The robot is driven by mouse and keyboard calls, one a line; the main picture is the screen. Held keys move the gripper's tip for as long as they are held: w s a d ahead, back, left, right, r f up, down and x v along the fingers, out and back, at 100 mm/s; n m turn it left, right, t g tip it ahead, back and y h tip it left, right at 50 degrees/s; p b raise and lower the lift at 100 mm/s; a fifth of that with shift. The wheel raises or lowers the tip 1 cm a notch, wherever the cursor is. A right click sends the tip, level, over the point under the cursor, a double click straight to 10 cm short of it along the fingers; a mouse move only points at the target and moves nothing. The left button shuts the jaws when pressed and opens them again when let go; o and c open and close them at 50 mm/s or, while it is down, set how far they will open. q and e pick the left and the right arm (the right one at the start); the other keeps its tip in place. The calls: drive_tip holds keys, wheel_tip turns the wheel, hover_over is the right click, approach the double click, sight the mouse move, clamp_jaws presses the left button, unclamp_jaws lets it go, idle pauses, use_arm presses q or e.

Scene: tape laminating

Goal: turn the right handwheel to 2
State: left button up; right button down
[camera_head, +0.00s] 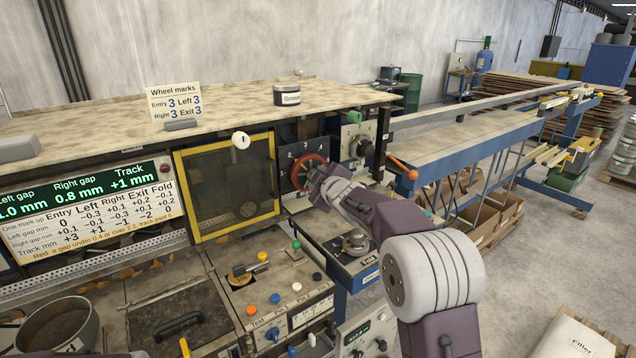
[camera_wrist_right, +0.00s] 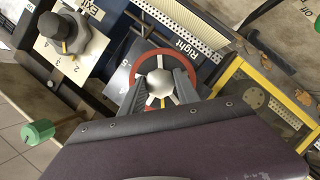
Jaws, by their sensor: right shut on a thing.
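The right handwheel (camera_head: 312,163) is a red ring on a dark plate with 2, 3 and 4 marked above it. In the right wrist view the red handwheel (camera_wrist_right: 138,68) shows a silver spoked hub, with the word "Right" on the plate beside it. My right gripper (camera_head: 318,178) reaches it from the front. Its fingers (camera_wrist_right: 158,88) are shut on the wheel, one on each side of the hub. The fingers hide part of the ring, and I cannot read which mark the wheel points to. My left gripper is not in view.
The wheel marks card (camera_head: 174,102) reads 3 for all wheels. The display (camera_head: 80,190) shows right gap 0.8 mm and track +1 mm. A yellow-framed window (camera_head: 180,195) is left of the wheel. A grey wheel (camera_wrist_right: 90,45) and green knob (camera_wrist_right: 38,132) are nearby.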

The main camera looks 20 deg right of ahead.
drive_tip(key=c, duration=0.9)
unclamp_jaws()
drive_tip(key=shift+s, duration=0.1)
drive_tip(key=v, duration=0.9)
drive_tip(key=shift+b, duration=0.4)
drive_tip(key=shift+a, duration=0.1)
